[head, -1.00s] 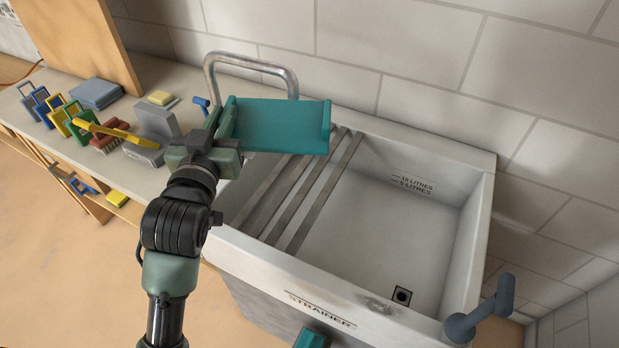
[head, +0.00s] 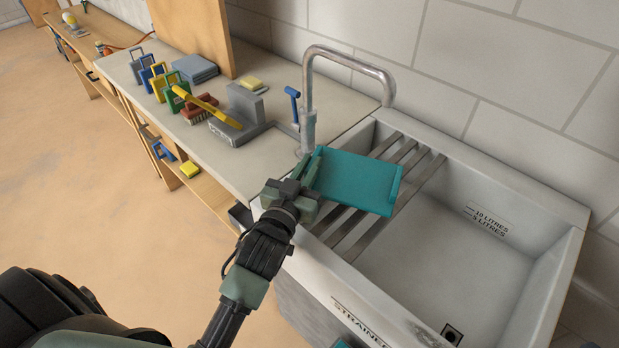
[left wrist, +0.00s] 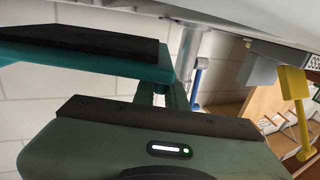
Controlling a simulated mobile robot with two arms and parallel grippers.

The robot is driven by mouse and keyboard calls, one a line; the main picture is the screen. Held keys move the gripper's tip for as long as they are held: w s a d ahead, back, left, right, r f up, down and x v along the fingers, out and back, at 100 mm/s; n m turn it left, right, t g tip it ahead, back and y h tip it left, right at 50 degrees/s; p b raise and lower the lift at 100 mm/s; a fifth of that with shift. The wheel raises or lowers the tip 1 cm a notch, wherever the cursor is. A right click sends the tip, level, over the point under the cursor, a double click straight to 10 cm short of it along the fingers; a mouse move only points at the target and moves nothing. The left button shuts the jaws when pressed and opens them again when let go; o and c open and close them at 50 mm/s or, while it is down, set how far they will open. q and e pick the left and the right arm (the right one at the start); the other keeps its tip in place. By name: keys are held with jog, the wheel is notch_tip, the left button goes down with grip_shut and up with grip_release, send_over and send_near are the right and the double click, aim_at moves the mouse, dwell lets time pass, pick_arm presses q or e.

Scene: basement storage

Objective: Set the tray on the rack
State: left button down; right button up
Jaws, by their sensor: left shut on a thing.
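The teal tray (head: 355,182) is a flat plate with raised edges at its left and right ends. My left gripper (head: 306,182) is shut on its left edge. The tray is over the rack (head: 385,218), several grey metal bars lying across the left part of the sink. The tray hides part of the bars, and I cannot tell whether it touches them. In the left wrist view the tray (left wrist: 135,72) shows as a teal strip close to the dark finger pads. My right gripper is not in view.
The white sink (head: 470,270) is open and empty right of the bars. A curved metal tap (head: 350,58) with a blue lever (head: 294,105) stands behind the tray. A grey block (head: 243,115), brushes and coloured frames crowd the counter (head: 255,165) to the left.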

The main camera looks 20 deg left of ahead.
pick_arm(q)
jog(key=shift+f, duration=1.7)
jog(key=shift+f, duration=0.1)
jog(key=c, duration=1.5)
grip_release()
jog(key=shift+f, duration=0.1)
jog(key=shift+o, duration=0.2)
jog(key=shift+r, duration=0.2)
jog(key=s, duration=0.3)
jog(key=s+b, duration=0.1)
jog(key=s, duration=0.7)
jog(key=shift+s+d+f+b, duration=0.15)
jog(key=shift+s+d+b, duration=0.1)
jog(key=shift+b, duration=0.1)
jog(key=shift+s, duration=0.35)
